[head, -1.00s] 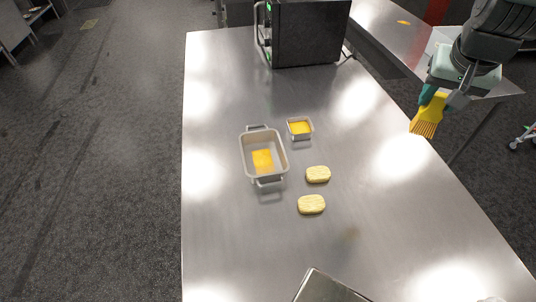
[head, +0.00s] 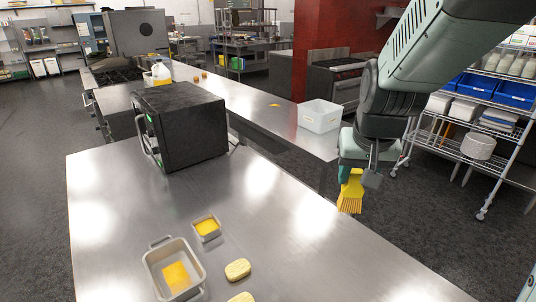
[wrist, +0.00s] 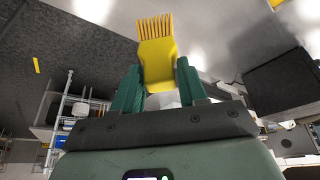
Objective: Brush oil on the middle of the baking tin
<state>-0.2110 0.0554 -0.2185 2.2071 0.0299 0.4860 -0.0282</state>
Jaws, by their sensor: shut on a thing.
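My gripper (head: 350,176) is shut on the yellow brush (head: 350,194) and holds it in the air, bristles down, near the right edge of the steel table. The brush also shows between the green fingers in the wrist view (wrist: 156,55). The baking tin (head: 157,272), a light rectangular pan with handles, stands on the table at the lower left, apart from the brush. A yellow-orange patch of oil (head: 176,276) lies on its floor. A small square dish of yellow oil (head: 206,227) stands just behind and right of the tin.
Two pale dough pieces (head: 238,269) lie right of the tin, one partly cut off by the frame. A black oven (head: 185,127) stands farther back on the table (head: 110,190). A clear bin (head: 320,115) sits on the counter behind. The table's right part is clear.

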